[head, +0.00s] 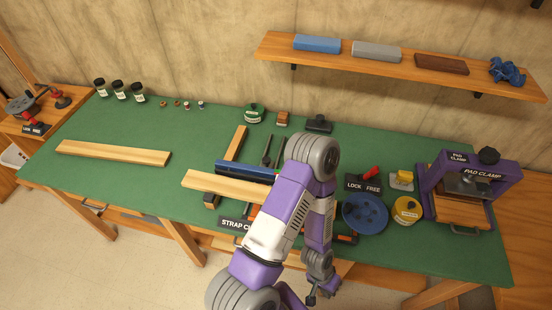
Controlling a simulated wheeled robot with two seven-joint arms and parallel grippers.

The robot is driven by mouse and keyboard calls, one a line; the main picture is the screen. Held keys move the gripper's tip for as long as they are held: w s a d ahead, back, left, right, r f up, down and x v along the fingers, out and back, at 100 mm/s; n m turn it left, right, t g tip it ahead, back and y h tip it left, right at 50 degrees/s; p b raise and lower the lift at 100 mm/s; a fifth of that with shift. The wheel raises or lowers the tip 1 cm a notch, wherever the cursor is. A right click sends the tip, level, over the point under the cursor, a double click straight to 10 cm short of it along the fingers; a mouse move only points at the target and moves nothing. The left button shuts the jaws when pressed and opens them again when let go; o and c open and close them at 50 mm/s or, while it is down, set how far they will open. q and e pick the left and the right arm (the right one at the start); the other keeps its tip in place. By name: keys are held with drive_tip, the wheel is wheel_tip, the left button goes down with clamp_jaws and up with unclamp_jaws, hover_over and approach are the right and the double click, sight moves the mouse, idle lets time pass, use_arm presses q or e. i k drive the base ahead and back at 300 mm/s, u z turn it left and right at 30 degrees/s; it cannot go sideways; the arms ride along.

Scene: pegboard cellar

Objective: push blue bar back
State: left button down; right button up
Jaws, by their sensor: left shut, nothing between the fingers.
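A dark blue bar (245,172) lies on the green bench top near the middle, behind a light wooden board (225,185). My purple arm crosses in front of the bar's right end and hides what lies there. My left gripper (313,297) hangs low at the bottom of the view, in front of the bench's near edge and well apart from the bar. It is small and partly hidden, and its fingers look shut on nothing. My right gripper is not in view.
A "STRAP CLAMP" label (235,223) sits near the front edge. A blue round dish (365,214), a yellow tin (407,210) and a purple pad clamp (470,185) stand to the right. A long board (113,152) lies at left. A shelf (400,67) holds several blocks.

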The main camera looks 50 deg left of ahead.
sight(267, 170)
drive_tip(key=u, duration=2.4)
drive_tip(key=k, duration=0.25)
